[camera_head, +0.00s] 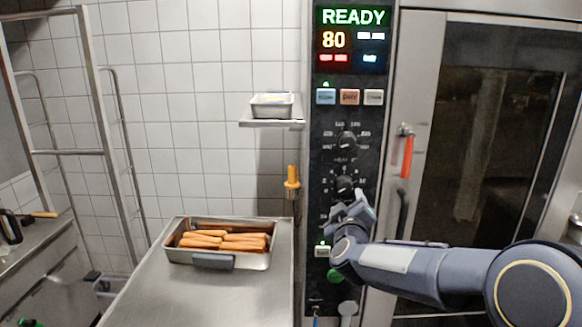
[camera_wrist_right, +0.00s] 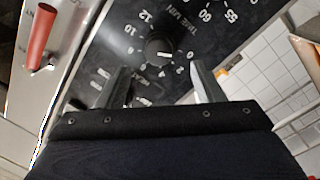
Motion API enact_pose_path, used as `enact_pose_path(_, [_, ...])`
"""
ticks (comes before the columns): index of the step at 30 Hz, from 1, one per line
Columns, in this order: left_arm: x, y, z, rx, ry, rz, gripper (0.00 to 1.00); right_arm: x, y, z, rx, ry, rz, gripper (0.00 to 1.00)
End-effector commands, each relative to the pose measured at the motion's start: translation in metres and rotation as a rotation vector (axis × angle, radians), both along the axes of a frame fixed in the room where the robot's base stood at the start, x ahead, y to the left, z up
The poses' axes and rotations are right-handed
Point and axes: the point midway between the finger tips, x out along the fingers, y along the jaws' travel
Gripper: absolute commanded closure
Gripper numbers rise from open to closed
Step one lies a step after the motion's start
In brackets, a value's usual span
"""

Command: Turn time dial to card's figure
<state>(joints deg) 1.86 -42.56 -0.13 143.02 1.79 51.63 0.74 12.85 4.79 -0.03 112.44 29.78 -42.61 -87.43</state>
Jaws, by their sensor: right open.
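The oven's control panel (camera_head: 318,140) has black round dials. The upper dial (camera_head: 346,143) and middle dial (camera_head: 344,184) show in the head view; the area below is partly hidden by my right gripper (camera_head: 352,208). In the wrist view my right gripper (camera_wrist_right: 158,82) is open and empty. A dial (camera_wrist_right: 160,50) with figures such as 10 and 12 lies ahead between the fingers, apart from them. The words TIME MIN (camera_wrist_right: 172,24) stand between it and a scale with 55 and 60. I cannot make out a card. My left gripper is out of view.
The display (camera_head: 350,38) reads READY and 80. A tray of sausages (camera_head: 213,261) stands on the steel counter (camera_head: 160,290). A small tray (camera_head: 272,106) is on a wall shelf. The oven door's red handle (camera_head: 407,157) is right of the panel.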

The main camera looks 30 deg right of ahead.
Motion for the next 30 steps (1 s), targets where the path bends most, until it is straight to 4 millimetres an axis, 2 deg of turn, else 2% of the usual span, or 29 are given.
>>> enact_pose_path(5, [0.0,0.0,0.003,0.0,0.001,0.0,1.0,0.012,-0.012,0.002,-0.019,0.002,-0.019,0.39])
enact_pose_path(16, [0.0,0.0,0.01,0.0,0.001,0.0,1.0,0.056,-0.043,0.003,-0.016,0.001,-0.014,0.39])
enact_pose_path(21, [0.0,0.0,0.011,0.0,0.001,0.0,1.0,0.064,-0.048,0.002,-0.016,0.0,-0.013,0.39])
enact_pose_path(28, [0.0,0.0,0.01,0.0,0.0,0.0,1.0,0.064,-0.048,0.002,-0.016,0.0,-0.013,0.39])
enact_pose_path(30, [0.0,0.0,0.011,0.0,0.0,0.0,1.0,0.064,-0.048,0.003,-0.016,0.0,-0.013,0.48])
